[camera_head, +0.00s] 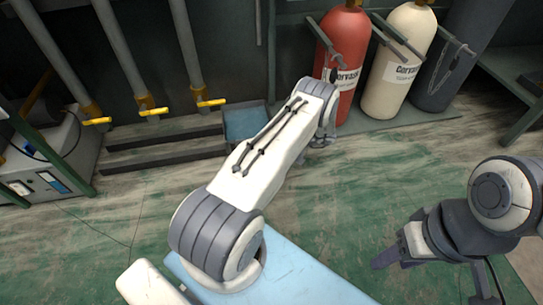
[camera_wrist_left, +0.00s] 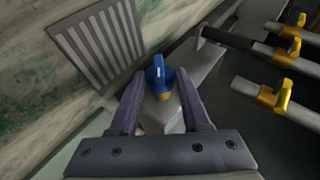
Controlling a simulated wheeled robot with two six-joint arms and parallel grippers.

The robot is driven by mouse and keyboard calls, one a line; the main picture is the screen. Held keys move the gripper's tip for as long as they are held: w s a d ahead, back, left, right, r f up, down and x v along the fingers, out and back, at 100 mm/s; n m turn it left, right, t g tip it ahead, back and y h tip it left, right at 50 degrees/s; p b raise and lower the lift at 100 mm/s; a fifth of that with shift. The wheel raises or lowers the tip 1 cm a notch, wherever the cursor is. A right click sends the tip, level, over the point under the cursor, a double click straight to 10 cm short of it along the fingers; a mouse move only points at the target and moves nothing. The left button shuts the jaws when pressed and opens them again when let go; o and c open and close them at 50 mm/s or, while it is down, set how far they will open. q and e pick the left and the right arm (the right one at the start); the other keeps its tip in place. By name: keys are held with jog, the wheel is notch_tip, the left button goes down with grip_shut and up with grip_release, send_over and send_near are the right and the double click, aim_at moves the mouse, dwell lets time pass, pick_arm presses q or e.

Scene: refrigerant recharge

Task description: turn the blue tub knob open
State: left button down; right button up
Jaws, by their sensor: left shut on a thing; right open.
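The blue knob (camera_wrist_left: 158,75) sits on a brass-coloured neck in the left wrist view, with its handle upright in the picture. My left gripper (camera_wrist_left: 159,82) has a finger on each side of the knob and is shut on it. In the head view my left arm reaches away from me, and its wrist hides the knob and most of that gripper. A shallow blue tub (camera_head: 243,122) shows partly behind this arm. My right gripper (camera_head: 392,256) is open and empty, low on the right above the green floor.
Red (camera_head: 346,45), cream (camera_head: 398,65) and dark (camera_head: 450,60) cylinders stand at the back. Pipes with yellow valve handles (camera_head: 152,111) stand at the left, beside a grey machine (camera_head: 60,150). A slotted grate (camera_wrist_left: 97,45) shows in the left wrist view. Open floor lies right of centre.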

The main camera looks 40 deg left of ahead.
pick_arm(q)
jog(key=y+b, duration=0.1)
jog(key=b, duration=0.1)
jog(key=f+g+y+b, duration=0.1)
jog(key=b, duration=0.1)
jog(key=m+g+b, duration=0.1)
jog(key=shift+w+d+f+y+b, duration=0.15)
jog(key=shift+w+f+y+b, duration=0.1)
jog(key=shift+y+b, duration=0.15)
jog(key=shift+g+y+b, duration=0.5)
jog(key=shift+y+b, duration=0.1)
jog(key=shift+r+m+g+y, duration=0.15)
jog(key=shift+m+g+y, duration=0.45)
jog(key=shift+y, duration=0.6)
jog(key=shift+c, duration=1.8)
grip_release()
